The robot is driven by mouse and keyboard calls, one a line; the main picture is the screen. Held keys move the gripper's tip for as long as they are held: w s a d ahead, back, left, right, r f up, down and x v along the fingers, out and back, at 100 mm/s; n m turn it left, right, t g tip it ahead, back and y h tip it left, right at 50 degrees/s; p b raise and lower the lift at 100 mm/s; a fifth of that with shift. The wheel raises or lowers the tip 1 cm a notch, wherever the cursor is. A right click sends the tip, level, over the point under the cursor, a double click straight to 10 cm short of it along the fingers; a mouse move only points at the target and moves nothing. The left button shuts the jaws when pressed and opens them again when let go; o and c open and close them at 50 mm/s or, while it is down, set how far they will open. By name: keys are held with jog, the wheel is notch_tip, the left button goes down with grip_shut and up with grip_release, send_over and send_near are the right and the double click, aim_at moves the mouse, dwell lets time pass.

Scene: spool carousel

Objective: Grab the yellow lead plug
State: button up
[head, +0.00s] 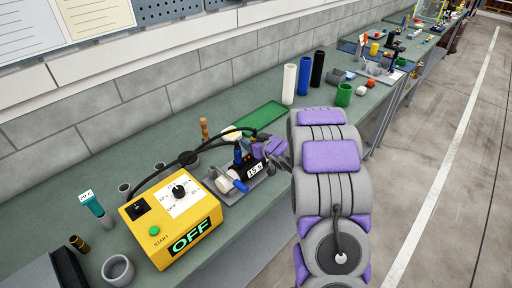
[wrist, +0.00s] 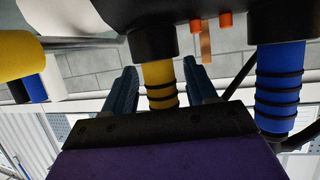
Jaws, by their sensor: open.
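In the wrist view, the yellow lead plug (wrist: 160,84), ringed with black bands, hangs from a dark body. My gripper (wrist: 160,72) is open, with one blue-grey finger on each side of the yellow plug. I cannot tell whether either finger touches it. A blue lead plug (wrist: 280,88) with black bands is to the right, outside the fingers. In the head view, my gripper (head: 270,148) is beside the small bench device with a "15" display (head: 255,170). The yellow plug cannot be made out there.
A yellow control box (head: 172,222) reading OFF stands at the front left, with black cables running to the device. A green tray (head: 262,114) lies behind. White (head: 289,84), blue (head: 304,76) and black tubes (head: 318,69) stand farther along the green bench.

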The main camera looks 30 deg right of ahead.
jog(key=shift+a+r, duration=0.15)
jog(key=shift+a, duration=0.15)
jog(key=shift+c, duration=0.8)
jog(key=shift+d, duration=0.35)
jog(key=c, duration=0.6)
jog(key=shift+a, duration=0.1)
grip_shut()
